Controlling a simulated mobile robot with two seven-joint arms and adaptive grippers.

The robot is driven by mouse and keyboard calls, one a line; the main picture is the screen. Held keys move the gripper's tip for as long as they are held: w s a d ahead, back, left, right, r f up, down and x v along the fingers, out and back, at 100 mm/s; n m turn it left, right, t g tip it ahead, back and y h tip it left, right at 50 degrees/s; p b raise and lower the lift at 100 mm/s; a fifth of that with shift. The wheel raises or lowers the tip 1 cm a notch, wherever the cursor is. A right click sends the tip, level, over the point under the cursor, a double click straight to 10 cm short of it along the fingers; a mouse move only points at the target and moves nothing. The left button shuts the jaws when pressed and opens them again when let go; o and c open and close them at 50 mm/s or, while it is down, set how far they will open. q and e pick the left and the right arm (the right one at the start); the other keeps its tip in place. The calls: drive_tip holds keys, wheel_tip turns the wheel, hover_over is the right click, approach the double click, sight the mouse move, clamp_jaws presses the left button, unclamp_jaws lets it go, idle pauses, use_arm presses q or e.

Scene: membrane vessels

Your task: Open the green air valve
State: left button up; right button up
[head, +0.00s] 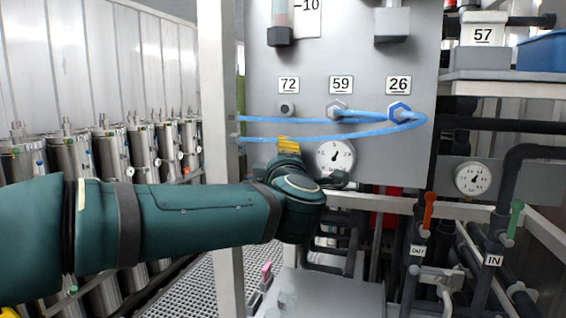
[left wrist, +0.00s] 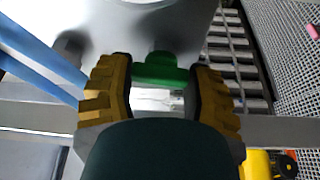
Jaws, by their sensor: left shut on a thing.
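The green air valve (left wrist: 160,70) shows in the left wrist view as a green T-shaped handle beneath a grey panel. My left gripper (left wrist: 157,82) has its two yellow ribbed fingers on either side of the handle and is shut on it. In the head view the same gripper (head: 288,146) is at the lower part of the grey panel (head: 290,60), left of a round gauge (head: 336,157). The green valve is hidden there by my gripper and arm. My right gripper is in neither view.
Blue hoses (head: 300,137) loop across the panel just above my left gripper. A metal post (head: 218,90) stands behind my left arm. At right are pipes with a red handle (head: 429,210) marked OUT and a green handle (head: 515,218) marked IN. Steel vessels (head: 115,155) line the left.

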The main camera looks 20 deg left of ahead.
use_arm(q)
drive_tip(key=o, duration=1.2)
drive_tip(key=v, duration=1.2)
